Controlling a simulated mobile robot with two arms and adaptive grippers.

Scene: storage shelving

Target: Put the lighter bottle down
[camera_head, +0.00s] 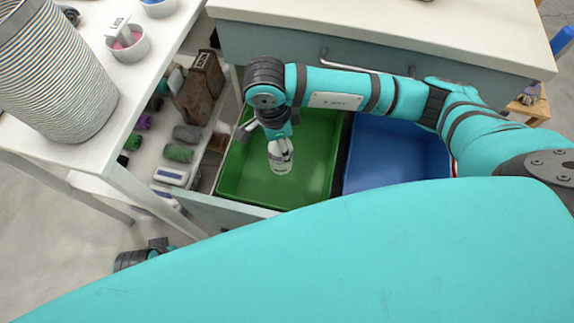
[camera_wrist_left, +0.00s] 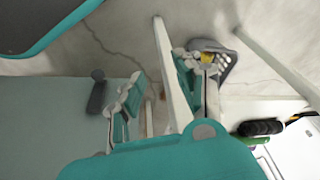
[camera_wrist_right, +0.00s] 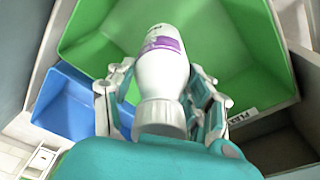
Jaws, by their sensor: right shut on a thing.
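A white bottle (camera_head: 280,157) with a purple band hangs over the green bin (camera_head: 318,192) in the head view. My right gripper (camera_head: 279,138) is shut on it. In the right wrist view the bottle (camera_wrist_right: 162,72) lies between the fingers, its white cap end near my wrist and its body toward the green bin. I cannot tell whether the bottle touches the bin floor. My left arm shows only partly at the lower left of the head view. In the left wrist view my left gripper (camera_wrist_left: 158,92) has its fingers apart with nothing held between them.
The bins sit in an open drawer under a white counter (camera_head: 400,22). A blue bin (camera_head: 395,160) stands right of the green one. Left are a shelf with rolled items (camera_head: 178,153), a brown case (camera_head: 198,88), and a ribbed basket (camera_head: 60,75) on a white table.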

